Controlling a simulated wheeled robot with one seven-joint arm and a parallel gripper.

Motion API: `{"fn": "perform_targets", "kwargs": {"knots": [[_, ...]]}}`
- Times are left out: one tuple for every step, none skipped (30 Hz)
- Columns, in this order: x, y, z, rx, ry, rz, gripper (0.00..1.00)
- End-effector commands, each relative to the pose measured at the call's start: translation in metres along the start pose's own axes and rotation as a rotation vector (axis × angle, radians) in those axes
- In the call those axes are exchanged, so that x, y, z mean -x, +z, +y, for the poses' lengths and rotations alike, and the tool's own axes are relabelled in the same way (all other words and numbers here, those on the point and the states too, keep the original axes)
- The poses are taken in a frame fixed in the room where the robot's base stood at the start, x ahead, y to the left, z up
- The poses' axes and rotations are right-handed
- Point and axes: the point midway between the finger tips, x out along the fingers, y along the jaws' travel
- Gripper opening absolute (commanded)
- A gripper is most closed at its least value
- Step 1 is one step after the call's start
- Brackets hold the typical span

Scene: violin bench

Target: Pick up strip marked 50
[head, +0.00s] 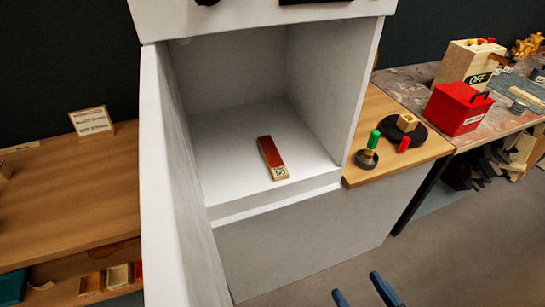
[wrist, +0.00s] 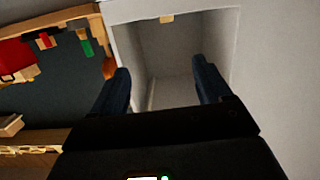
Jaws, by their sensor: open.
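A red strip (head: 268,150) with a pale wooden end lies on the floor of an open white cabinet, its pale end towards the front opening. Dark markings show on the pale end, too small to read surely. In the wrist view only a small pale end (wrist: 166,19), probably the strip's, shows at the top of the cabinet opening. My gripper (head: 358,288) is open and empty, with blue fingertips at the bottom of the head view, in front of and below the cabinet and well apart from the strip. Both fingers (wrist: 161,68) show spread in the wrist view.
The white cabinet (head: 305,235) has side walls, a raised front lip and an open door (head: 178,170) on the left. Right of it, a wooden bench holds green and red handled pieces (head: 374,140) and a dark disc. A red box (head: 458,108) stands farther right.

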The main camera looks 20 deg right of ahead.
Motion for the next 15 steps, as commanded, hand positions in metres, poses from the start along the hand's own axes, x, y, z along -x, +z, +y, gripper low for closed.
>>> {"fn": "perform_targets", "kwargs": {"knots": [[-0.023, 0.004, 0.000, 0.000, 0.002, 0.017, 0.78], [-0.035, 0.007, 0.000, 0.000, 0.004, 0.024, 0.78], [-0.052, 0.011, 0.000, 0.000, 0.008, 0.033, 0.78], [-0.064, 0.013, 0.000, -0.001, 0.010, 0.040, 0.78], [-0.077, 0.014, 0.000, -0.002, 0.012, 0.047, 0.78], [-0.094, 0.016, -0.001, -0.003, 0.014, 0.057, 0.78], [-0.107, 0.016, -0.001, -0.005, 0.016, 0.063, 0.78], [-0.120, 0.016, -0.002, -0.005, 0.019, 0.070, 0.78], [-0.138, 0.017, -0.003, -0.009, 0.022, 0.078, 0.78], [-0.151, 0.016, -0.004, -0.009, 0.025, 0.085, 0.78], [-0.164, 0.015, -0.004, -0.012, 0.028, 0.091, 0.78], [-0.181, 0.013, -0.006, -0.014, 0.031, 0.099, 0.78], [-0.194, 0.011, -0.007, -0.017, 0.033, 0.105, 0.78], [-0.205, 0.009, -0.008, -0.020, 0.035, 0.109, 0.78], [-0.220, 0.006, -0.010, -0.022, 0.037, 0.116, 0.78]]}}
